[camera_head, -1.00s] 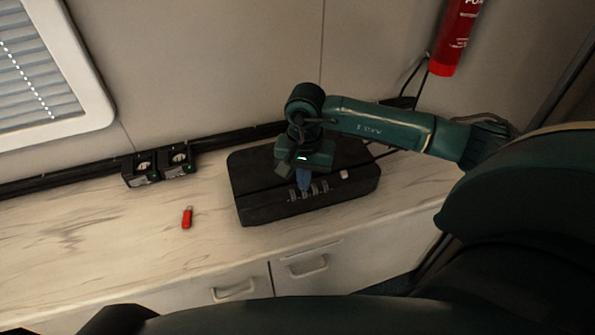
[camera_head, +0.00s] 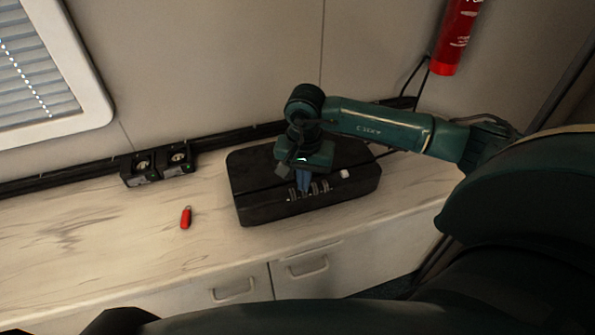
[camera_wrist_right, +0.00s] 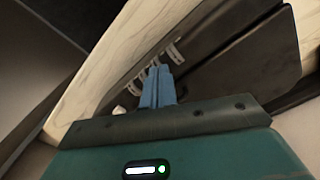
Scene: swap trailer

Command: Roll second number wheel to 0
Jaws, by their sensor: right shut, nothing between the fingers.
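A black case (camera_head: 255,196) lies on the counter with a row of several grey number wheels (camera_head: 323,186) along its front side. The wheels also show in the wrist view (camera_wrist_right: 142,75); their digits are too small to read. My right gripper (camera_head: 303,187) points down over the case. Its blue fingers (camera_wrist_right: 158,75) are shut with nothing between them, and their tips are at the wheel row. They hide part of the row, and I cannot tell which wheel they touch. My left gripper is not in view.
A small red object (camera_head: 186,217) lies on the pale counter (camera_head: 120,240) left of the case. A white button (camera_head: 345,173) sits right of the wheels. A red extinguisher (camera_head: 455,40) hangs at upper right.

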